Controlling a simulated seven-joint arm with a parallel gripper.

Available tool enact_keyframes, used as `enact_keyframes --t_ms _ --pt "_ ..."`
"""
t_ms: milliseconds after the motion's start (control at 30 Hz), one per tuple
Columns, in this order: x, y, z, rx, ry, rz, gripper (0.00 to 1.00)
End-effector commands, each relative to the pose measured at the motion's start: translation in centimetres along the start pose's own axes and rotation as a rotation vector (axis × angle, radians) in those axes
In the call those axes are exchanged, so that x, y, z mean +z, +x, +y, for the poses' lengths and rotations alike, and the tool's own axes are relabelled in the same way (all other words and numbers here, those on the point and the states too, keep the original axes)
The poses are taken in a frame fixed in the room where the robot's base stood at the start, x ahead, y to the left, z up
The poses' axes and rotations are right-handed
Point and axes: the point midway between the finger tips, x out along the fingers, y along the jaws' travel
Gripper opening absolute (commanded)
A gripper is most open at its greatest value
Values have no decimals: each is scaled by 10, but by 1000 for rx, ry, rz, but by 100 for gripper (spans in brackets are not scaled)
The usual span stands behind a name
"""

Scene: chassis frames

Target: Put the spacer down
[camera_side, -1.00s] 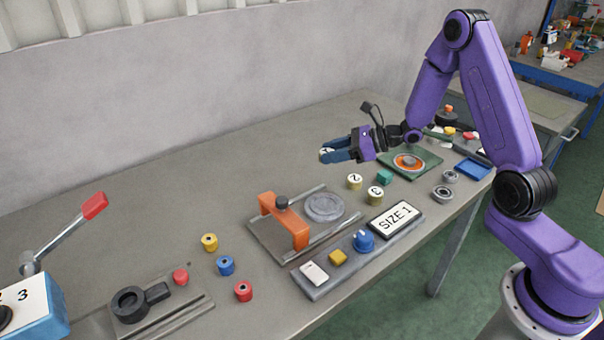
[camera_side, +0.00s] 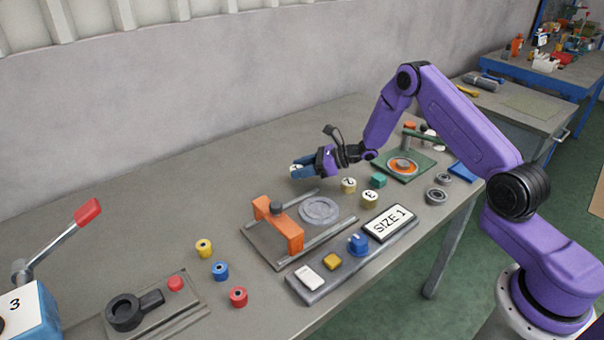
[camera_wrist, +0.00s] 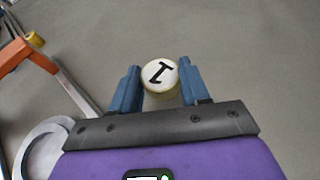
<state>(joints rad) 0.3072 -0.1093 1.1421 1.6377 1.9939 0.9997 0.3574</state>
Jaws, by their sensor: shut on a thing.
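The spacer (camera_wrist: 161,74) is a pale round piece with a black "1" on its top face. In the wrist view it stands between the two blue fingers of my gripper (camera_wrist: 157,88), which are shut on it. In the side view my gripper (camera_side: 296,168) is low over the back of the grey table, behind the round grey plate of the orange-bridged fixture. The spacer is mostly hidden by the fingers there. I cannot tell whether its underside touches the table.
Spacers "2" (camera_side: 348,185) and "3" (camera_side: 370,199) stand to the right of my gripper, by a teal block (camera_side: 378,180). The fixture with an orange bridge (camera_side: 284,226) is in front. The table (camera_side: 190,200) is bare to the left.

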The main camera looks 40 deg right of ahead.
Motion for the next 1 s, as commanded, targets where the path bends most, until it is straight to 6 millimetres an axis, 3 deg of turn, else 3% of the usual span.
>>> enact_keyframes --t_ms 167,567,600,667,1000 --pt "-16 6 0 0 -1 -2 5" --pt "-20 8 0 0 -1 -2 5" --pt "-20 8 0 0 0 -1 52" --pt "-20 8 0 0 0 -1 71" --pt "-18 7 0 -1 -1 -1 71"
